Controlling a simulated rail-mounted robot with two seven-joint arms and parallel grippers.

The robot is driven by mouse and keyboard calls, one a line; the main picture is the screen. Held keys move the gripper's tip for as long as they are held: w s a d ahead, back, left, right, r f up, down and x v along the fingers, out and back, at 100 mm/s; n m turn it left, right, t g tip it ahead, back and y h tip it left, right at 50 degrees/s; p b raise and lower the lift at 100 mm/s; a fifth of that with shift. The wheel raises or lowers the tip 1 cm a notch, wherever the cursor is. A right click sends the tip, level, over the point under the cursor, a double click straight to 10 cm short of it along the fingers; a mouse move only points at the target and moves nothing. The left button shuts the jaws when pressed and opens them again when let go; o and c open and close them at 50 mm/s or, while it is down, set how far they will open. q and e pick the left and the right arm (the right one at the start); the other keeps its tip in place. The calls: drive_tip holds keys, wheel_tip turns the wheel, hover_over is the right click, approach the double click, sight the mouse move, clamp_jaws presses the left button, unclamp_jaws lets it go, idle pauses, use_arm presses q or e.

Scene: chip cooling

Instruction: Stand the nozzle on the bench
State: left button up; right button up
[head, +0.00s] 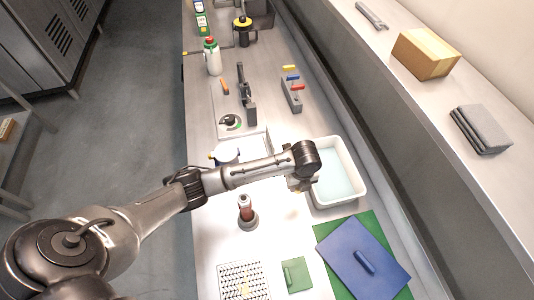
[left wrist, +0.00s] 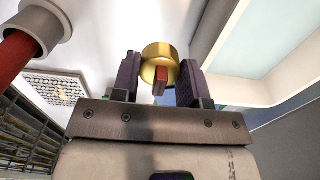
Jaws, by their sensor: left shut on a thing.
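The nozzle (left wrist: 159,52) is a brass-coloured round piece, seen in the left wrist view between the two dark finger pads. A small reddish block shows against its near side; I cannot tell if it is part of the nozzle. My left gripper (left wrist: 160,80) is shut on the nozzle. In the head view, my left gripper (head: 299,184) hangs over the bench (head: 216,196), at the left edge of the white water tub (head: 360,190). The nozzle is not clear there, and its height above the bench is hard to tell. My right gripper is not in view.
A red-and-grey upright tool (head: 246,212) stands left of the gripper. A perforated plate (head: 243,281), green pad (head: 296,275) and blue board (head: 362,258) lie in front. Bare bench shows between the upright tool and the tub.

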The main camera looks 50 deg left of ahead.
use_arm(q)
hover_over(276, 183)
wheel_tip(276, 183, down, 6)
drive_tip(key=shift+s+r, duration=0.1)
drive_tip(key=shift+r, duration=0.05)
drive_tip(key=shift+f, duration=2)
drive_tip(key=shift+f, duration=0.2)
drive_tip(key=o, duration=0.9)
wheel_tip(276, 183, up, 12)
drive_tip(key=shift+r+p, duration=0.2)
drive_tip(key=shift+p, duration=0.25)
